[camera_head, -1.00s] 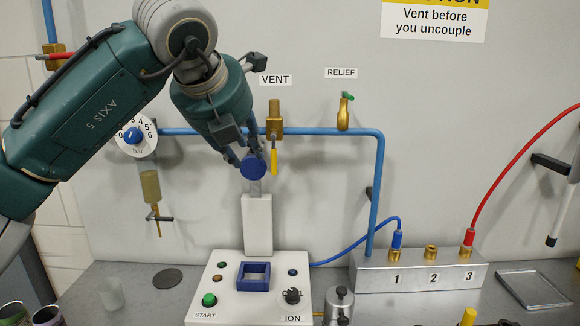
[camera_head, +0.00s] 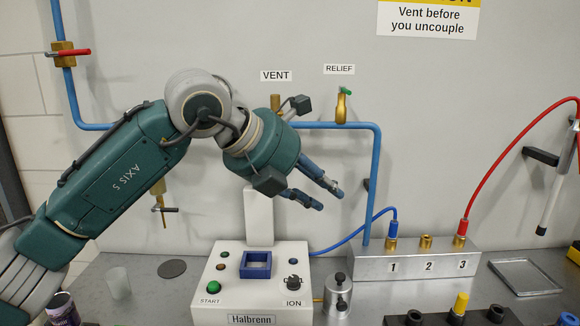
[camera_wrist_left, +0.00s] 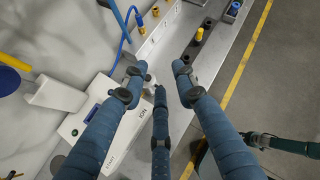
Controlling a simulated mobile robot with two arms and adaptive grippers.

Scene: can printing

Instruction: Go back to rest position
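My left gripper (camera_head: 329,198) is in front of the wall panel, above and to the right of the white printing machine (camera_head: 222,270). Its blue fingers point right and slightly down. In the left wrist view the left gripper (camera_wrist_left: 160,75) has its fingers spread, with nothing between them. The machine's white column (camera_head: 258,215) stands behind the gripper, which hides its top. A green arm part (camera_wrist_left: 285,143), probably mine, shows at the lower right of the wrist view.
A block with numbered ports (camera_head: 420,264) stands to the right, with blue and red hoses. A metal pot (camera_head: 338,295) is beside the machine. A translucent cup (camera_head: 118,283) and dark disc (camera_head: 172,268) are on the left. A flat tray (camera_head: 525,277) lies at the right.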

